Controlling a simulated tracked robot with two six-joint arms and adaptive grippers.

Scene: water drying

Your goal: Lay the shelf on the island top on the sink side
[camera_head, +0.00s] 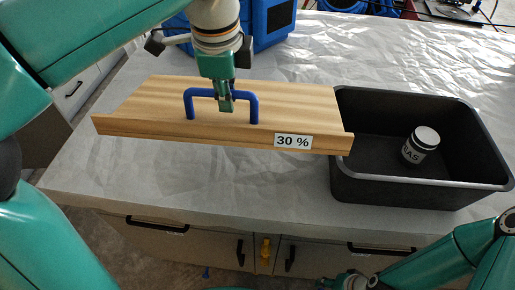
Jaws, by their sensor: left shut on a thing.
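The shelf (150,105) is a light wooden board with a blue handle (254,108) on top and a "30 %" label (293,141) on its front edge. My left gripper (226,103) comes down from above and is shut on the middle of the handle. The shelf is held over the island top (190,183), slightly tilted in the picture, its right end close to the black sink (340,187). I cannot tell how far the shelf is above the top. My right arm shows at the lower right; its gripper is partly seen at the bottom edge.
A dark jar with a white lid (421,146) stands inside the sink, tilted. A blue case (272,22) is at the back behind my left gripper. Cabinet drawers with black handles (157,224) are below the front edge. The crinkled top is clear at the front left.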

